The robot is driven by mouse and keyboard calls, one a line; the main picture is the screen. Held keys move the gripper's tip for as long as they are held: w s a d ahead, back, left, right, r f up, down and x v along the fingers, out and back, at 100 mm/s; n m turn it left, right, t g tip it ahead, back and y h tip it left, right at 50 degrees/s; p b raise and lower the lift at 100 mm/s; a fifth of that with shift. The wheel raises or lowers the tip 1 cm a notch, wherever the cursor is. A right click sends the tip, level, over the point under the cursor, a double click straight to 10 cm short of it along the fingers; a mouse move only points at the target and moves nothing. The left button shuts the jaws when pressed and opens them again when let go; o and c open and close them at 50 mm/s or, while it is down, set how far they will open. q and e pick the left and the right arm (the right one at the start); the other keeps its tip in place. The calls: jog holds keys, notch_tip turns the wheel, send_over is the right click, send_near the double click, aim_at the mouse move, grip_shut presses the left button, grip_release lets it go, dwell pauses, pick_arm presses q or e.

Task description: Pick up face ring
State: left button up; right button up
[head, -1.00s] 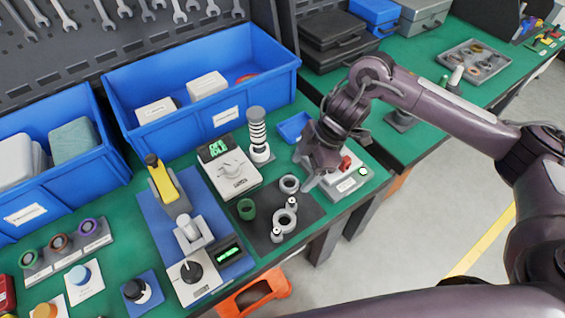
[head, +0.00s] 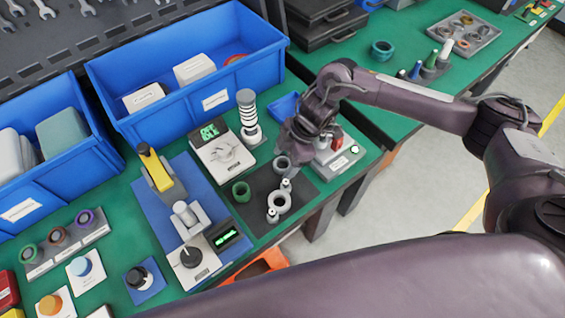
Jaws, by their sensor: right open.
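Several rings lie on or by a dark mat (head: 262,182) on the green bench. A small grey ring (head: 282,164) is at the mat's back, a grey flanged ring (head: 279,202) with two small posts is in front, and a green ring (head: 240,191) is at the left. I cannot tell which of them is the face ring. My right gripper (head: 294,150) is open, pointing down just behind and right of the small grey ring, with its fingertips partly hidden. It appears empty. My left gripper is not in view.
A white-based device with a red part (head: 338,158) stands right of my right gripper. Blue bins (head: 215,102) stand behind. A teal ring (head: 382,50) sits on the back bench.

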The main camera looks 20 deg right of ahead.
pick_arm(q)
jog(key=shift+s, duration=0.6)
pick_arm(e)
jog(key=c, duration=1.1)
jog(key=shift+o, duration=0.2)
